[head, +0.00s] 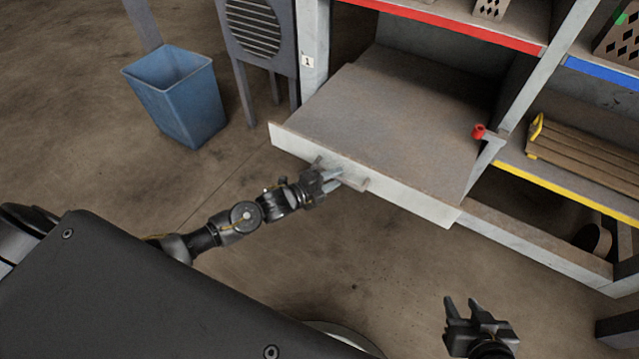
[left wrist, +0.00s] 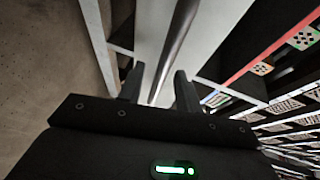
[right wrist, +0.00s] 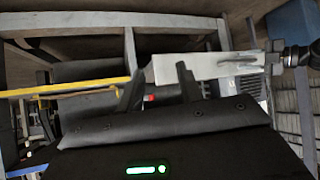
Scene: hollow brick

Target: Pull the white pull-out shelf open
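The white pull-out shelf (head: 415,202) stands out from the rack in the head view, with its grey-brown top bare and its white front facing me. A bar handle (head: 353,178) is on the middle of that front. My left gripper (head: 336,179) is at the handle. In the left wrist view the handle bar (left wrist: 176,45) runs between the spread fingers (left wrist: 158,85), with gaps visible beside it; I cannot tell whether either finger touches it. My right gripper (head: 462,303) is open and empty, low at the right, away from the shelf.
A blue bin (head: 180,100) stands on the floor at the left. A red knob (head: 478,131) sits by the shelf's right side. A yellow-edged lower shelf (head: 570,190) holds brown slats, and a red-edged shelf (head: 450,25) is above. The floor before the rack is clear.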

